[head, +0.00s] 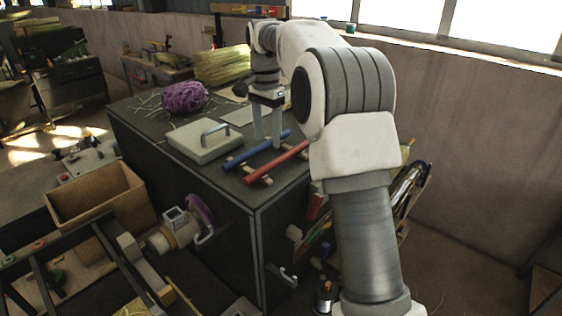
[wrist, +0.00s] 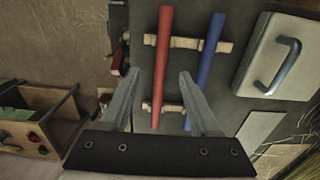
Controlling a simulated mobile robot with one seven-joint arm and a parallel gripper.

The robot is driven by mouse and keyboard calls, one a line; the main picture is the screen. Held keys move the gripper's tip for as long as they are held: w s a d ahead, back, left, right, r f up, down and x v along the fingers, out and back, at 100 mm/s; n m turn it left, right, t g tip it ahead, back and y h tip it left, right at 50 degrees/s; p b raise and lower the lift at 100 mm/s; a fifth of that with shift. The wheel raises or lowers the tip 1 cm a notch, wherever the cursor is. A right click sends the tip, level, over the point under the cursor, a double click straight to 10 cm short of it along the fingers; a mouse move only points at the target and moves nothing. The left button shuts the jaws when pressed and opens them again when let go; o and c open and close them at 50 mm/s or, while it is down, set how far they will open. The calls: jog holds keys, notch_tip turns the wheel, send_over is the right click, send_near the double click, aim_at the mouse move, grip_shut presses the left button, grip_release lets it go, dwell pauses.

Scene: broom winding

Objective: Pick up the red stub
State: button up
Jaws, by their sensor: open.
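The red stub (head: 276,162) is a thin rod lying on small wooden rests on the dark bench top, near its front right edge. In the wrist view the red stub (wrist: 162,58) runs upright in the picture, between my two fingers as seen from above. My gripper (head: 268,128) points down above the bench with its fingers apart. In the wrist view my gripper (wrist: 157,75) is open and empty. A blue rod (wrist: 210,50) lies parallel to the red stub, on its right there; it also shows in the head view (head: 240,154). The gap in height above the red stub is hard to judge.
A grey plate with a handle (head: 205,142) lies left of the rods. A purple ball of twine (head: 184,97) and a bundle of straw (head: 222,66) sit farther back.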

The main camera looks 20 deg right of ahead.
aim_at(267, 165)
notch_tip(267, 165, down, 9)
jog(key=shift+w+r+p, duration=0.15)
jog(key=shift+p, duration=0.4)
grip_shut()
